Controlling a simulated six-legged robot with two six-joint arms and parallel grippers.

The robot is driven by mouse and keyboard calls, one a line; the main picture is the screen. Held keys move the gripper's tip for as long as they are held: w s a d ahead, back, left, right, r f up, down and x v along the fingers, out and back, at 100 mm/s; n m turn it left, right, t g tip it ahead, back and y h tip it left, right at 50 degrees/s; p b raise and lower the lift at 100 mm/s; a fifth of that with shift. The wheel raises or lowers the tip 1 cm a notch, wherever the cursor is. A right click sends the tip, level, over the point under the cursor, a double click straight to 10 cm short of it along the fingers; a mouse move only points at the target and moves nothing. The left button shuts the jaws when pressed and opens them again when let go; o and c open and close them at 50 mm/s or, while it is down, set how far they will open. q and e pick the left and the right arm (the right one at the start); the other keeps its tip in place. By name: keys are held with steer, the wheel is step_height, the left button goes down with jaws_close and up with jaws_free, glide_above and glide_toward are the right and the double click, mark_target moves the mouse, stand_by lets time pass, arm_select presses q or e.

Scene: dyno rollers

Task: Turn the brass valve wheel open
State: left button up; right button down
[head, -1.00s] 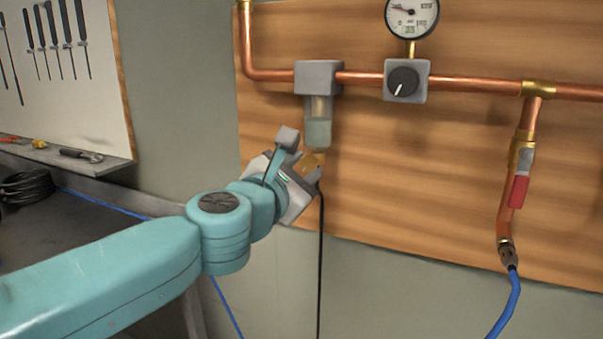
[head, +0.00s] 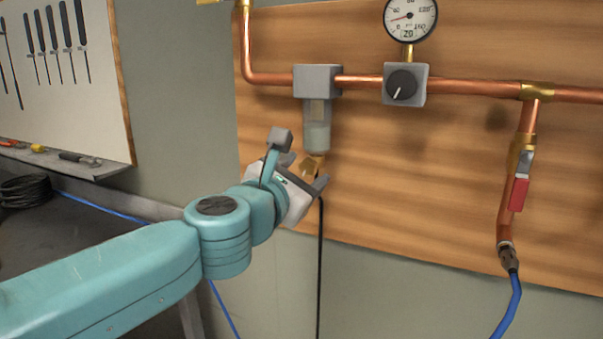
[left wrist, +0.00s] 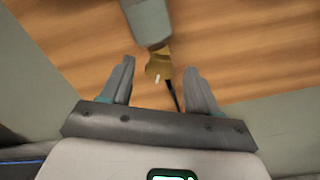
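The brass valve wheel (head: 310,166) is a small piece at the bottom of the grey filter bowl (head: 317,127) on the wooden panel. My left gripper (head: 306,172) is beside it, its fingers partly hiding it. In the left wrist view the brass wheel (left wrist: 158,66) lies between the two spread fingertips of my left gripper (left wrist: 159,68), with gaps visible on both sides. The gripper is open and holds nothing. Whether a finger touches the wheel is not clear. My right gripper is out of view.
A copper pipe (head: 455,86) runs across the panel, with a regulator knob (head: 401,84) and pressure gauge (head: 410,17). A red-handled valve (head: 519,194) and blue hose (head: 511,305) are at the right. A black tube (head: 320,265) hangs below the wheel. A tool ledge (head: 90,166) is at left.

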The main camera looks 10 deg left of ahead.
arm_select(q)
steer(key=shift+s+a, duration=0.1)
steer(key=shift+s, duration=0.45)
steer(key=s+a+p, duration=0.2)
steer(key=s+a, duration=0.1)
steer(key=s, duration=1.2)
